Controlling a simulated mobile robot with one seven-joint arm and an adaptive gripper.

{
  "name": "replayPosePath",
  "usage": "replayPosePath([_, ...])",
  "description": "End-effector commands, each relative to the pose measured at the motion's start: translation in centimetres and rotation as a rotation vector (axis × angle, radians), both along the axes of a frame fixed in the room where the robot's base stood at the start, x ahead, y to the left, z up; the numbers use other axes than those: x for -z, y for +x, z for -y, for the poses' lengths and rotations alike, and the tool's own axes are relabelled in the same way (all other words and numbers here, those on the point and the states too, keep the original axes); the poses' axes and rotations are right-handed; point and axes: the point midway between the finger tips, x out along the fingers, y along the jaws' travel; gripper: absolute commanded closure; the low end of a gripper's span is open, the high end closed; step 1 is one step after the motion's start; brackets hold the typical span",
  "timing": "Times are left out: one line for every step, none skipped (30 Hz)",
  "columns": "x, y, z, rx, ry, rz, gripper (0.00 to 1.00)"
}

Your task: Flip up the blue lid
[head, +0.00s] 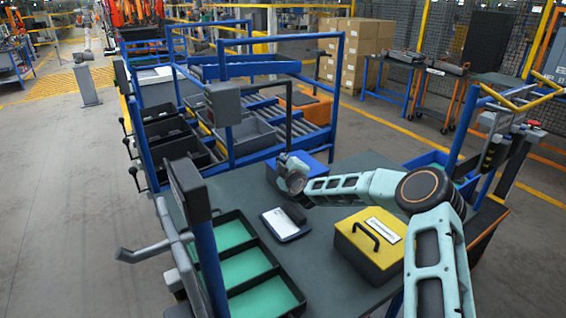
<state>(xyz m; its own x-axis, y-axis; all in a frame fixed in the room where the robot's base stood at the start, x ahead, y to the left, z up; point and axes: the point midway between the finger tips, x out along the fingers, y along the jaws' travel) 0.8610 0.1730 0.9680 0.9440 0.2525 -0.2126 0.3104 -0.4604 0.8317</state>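A box with a blue lid (317,167) stands at the far side of the dark table, partly hidden behind the end of my arm. The lid looks down on its box, but its handle and front cannot be made out. My gripper (291,178) is over or right in front of this box. Its fingers are too small and hidden to tell open from shut, and I cannot tell whether it touches the lid.
A yellow-lidded box (369,240) with a black handle stands nearer, below my forearm. A white-and-dark device (285,222) lies left of it. A black tray with green compartments (238,262) lines the left edge. Blue posts and a roller conveyor (318,112) stand around the table.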

Motion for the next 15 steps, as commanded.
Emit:
replayPosePath([0.01,-0.01,0.00,0.000,0.000,0.000,0.84])
replayPosePath([0.01,-0.01,0.00,0.000,0.000,0.000,0.84])
replayPosePath([0.01,-0.01,0.00,0.000,0.000,0.000,0.88])
replayPosePath([0.00,-0.01,0.01,0.000,0.000,0.000,0.91])
replayPosePath([0.00,-0.02,0.01,0.000,0.000,0.000,0.94])
replayPosePath([0.00,-0.02,0.01,0.000,0.000,0.000,0.98])
replayPosePath([0.00,-0.02,0.01,0.000,0.000,0.000,1.00])
replayPosePath([0.01,-0.02,0.01,0.000,0.000,0.000,1.00])
replayPosePath([0.01,-0.02,0.01,0.000,0.000,0.000,1.00])
replayPosePath([0.01,-0.02,0.01,0.000,0.000,0.000,1.00])
replayPosePath([0.01,-0.03,0.02,0.000,0.000,0.000,1.00])
replayPosePath([0.01,-0.03,0.02,0.000,0.000,0.000,1.00])
replayPosePath([0.01,-0.03,0.02,0.000,0.000,0.000,1.00])
replayPosePath([0.01,-0.03,0.02,0.000,0.000,0.000,1.00])
replayPosePath([0.01,-0.03,0.02,0.000,0.000,0.000,1.00])
